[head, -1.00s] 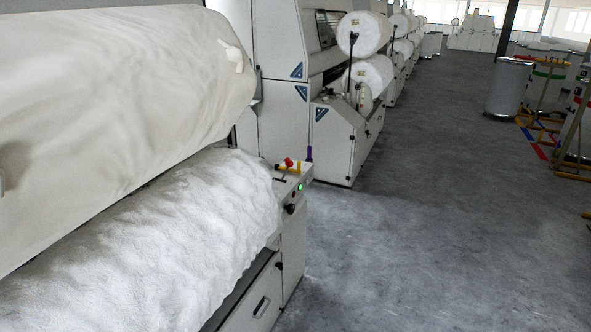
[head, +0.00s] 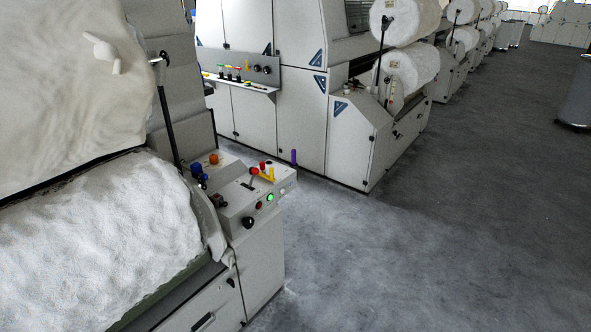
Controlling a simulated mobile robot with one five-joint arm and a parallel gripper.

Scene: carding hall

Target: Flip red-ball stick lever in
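A lever with a red ball (head: 254,171) stands on the top of the control panel (head: 231,203) at the end of the near machine, left of centre in the head view. Its dark stick leans up from the panel top. Which end of its travel it is at, I cannot tell. A second small red piece (head: 262,165) and a yellow part (head: 268,175) sit close to it. My gripper is not in view.
A black rod (head: 168,115) rises at left. Grey floor (head: 420,270) is clear at right.

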